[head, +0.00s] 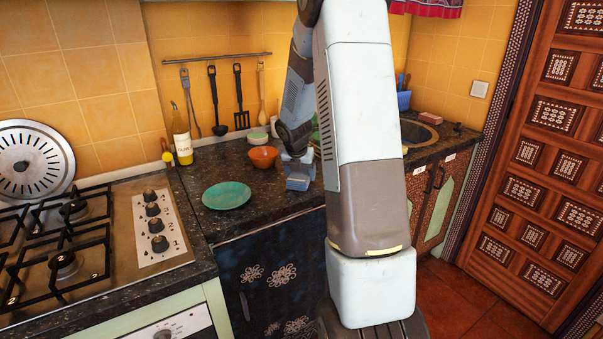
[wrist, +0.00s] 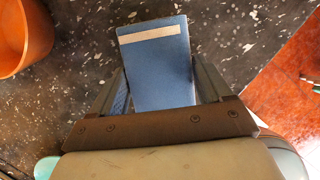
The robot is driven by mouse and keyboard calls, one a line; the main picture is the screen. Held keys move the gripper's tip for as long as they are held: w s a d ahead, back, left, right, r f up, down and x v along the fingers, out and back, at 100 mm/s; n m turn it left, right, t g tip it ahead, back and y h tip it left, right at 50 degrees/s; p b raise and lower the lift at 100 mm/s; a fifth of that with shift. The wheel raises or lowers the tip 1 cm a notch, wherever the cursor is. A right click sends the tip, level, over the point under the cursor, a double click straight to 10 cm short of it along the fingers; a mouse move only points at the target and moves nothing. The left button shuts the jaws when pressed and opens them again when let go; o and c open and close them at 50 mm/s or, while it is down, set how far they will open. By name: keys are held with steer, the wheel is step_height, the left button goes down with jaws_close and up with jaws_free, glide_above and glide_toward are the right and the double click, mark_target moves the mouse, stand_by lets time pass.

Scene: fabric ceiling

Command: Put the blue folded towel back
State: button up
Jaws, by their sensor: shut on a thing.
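The blue folded towel (wrist: 158,70), with a pale stripe across one end, lies between the fingers of my gripper (wrist: 160,90) in the wrist view. My gripper is shut on it. In the head view the towel (head: 298,184) is small, at the front part of the dark speckled counter (head: 255,215), below my gripper (head: 298,165). I cannot tell whether the towel touches the counter or is held just above it.
An orange bowl (head: 263,157) is just left of the gripper; it also shows in the wrist view (wrist: 22,35). A green plate (head: 227,195) lies further left, near a bottle (head: 182,140). The stove (head: 60,245) is at far left, a sink (head: 418,132) at right.

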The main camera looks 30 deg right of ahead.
steer(key=o, duration=1)
steer(key=shift+o, duration=0.2)
steer(key=s+a+r+m, duration=0.3)
steer(key=s+a+r, duration=0.15)
steer(key=r, duration=0.45)
steer(key=s+a+r+m, duration=0.3)
steer(key=s+a+r, duration=0.15)
steer(key=r, duration=0.45)
steer(key=s+a+r+m+y, duration=0.1)
steer(key=s+a+r+m, duration=0.1)
steer(key=s+a+m, duration=0.2)
steer(key=s+a+r+m+t+y, duration=0.1)
steer(key=s+a+m, duration=0.2)
steer(key=s+m, duration=0.7)
steer(key=s+a+r+m+t+y, duration=0.1)
steer(key=s+a+r+m, duration=0.1)
steer(key=s+a+m, duration=0.2)
steer(key=s+m, duration=0.3)
steer(key=s, duration=0.4)
steer(key=shift+a+r, duration=0.3)
steer(key=shift+r, duration=0.05)
